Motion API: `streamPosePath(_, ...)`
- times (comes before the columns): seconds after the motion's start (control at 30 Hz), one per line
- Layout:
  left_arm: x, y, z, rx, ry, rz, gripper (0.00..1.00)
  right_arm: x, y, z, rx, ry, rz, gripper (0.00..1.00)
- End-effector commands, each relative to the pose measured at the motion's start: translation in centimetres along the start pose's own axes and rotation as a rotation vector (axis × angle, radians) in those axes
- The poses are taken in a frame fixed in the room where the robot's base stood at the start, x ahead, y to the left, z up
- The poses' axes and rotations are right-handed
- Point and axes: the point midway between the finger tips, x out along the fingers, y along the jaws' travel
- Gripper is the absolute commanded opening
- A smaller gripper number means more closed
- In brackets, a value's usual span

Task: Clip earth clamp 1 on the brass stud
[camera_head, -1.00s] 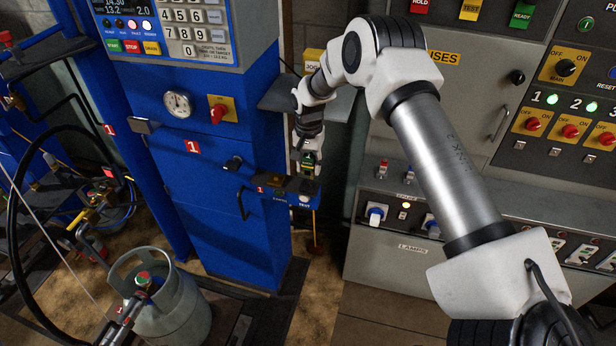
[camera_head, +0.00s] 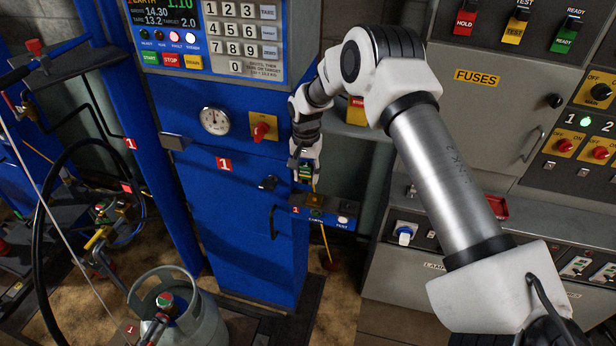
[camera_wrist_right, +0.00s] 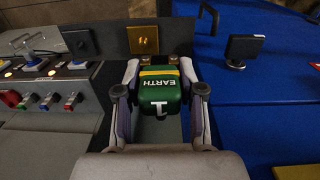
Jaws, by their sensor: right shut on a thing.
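Earth clamp 1 is a green block with a yellow stripe, marked EARTH and 1 (camera_wrist_right: 160,88). My right gripper (camera_wrist_right: 160,98) is shut on it, one finger on each side. In the head view my right gripper (camera_head: 305,172) holds the green clamp (camera_head: 305,174) just above a small blue ledge (camera_head: 343,221) labelled EARTH and TEST. A square brass-coloured plate (camera_head: 315,200) is on this ledge, close to the clamp and apparently apart from it. In the wrist view a brass-coloured plate (camera_wrist_right: 143,39) stands beyond the clamp. I cannot make out the stud's shape. My left gripper is out of view.
The blue scale cabinet (camera_head: 245,215) stands left of the ledge, with a dark handle (camera_head: 269,183) sticking out. A yellow cable (camera_head: 325,243) hangs below the ledge. A grey fuse cabinet (camera_head: 470,110) is at right. A gas cylinder (camera_head: 190,318) stands at front left.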

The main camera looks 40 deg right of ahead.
Motion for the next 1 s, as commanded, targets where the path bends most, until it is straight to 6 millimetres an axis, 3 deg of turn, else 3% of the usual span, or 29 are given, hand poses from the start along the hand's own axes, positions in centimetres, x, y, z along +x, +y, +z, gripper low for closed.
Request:
streamPosePath(0.37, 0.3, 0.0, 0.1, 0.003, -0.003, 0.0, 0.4, 0.5, 0.1, 0.0, 0.002, -0.001, 0.0, 0.0)
streamPosePath(1.0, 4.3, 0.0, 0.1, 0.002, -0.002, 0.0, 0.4, 5.8, 0.1, 0.0, 0.002, 0.0, -0.001, 0.0)
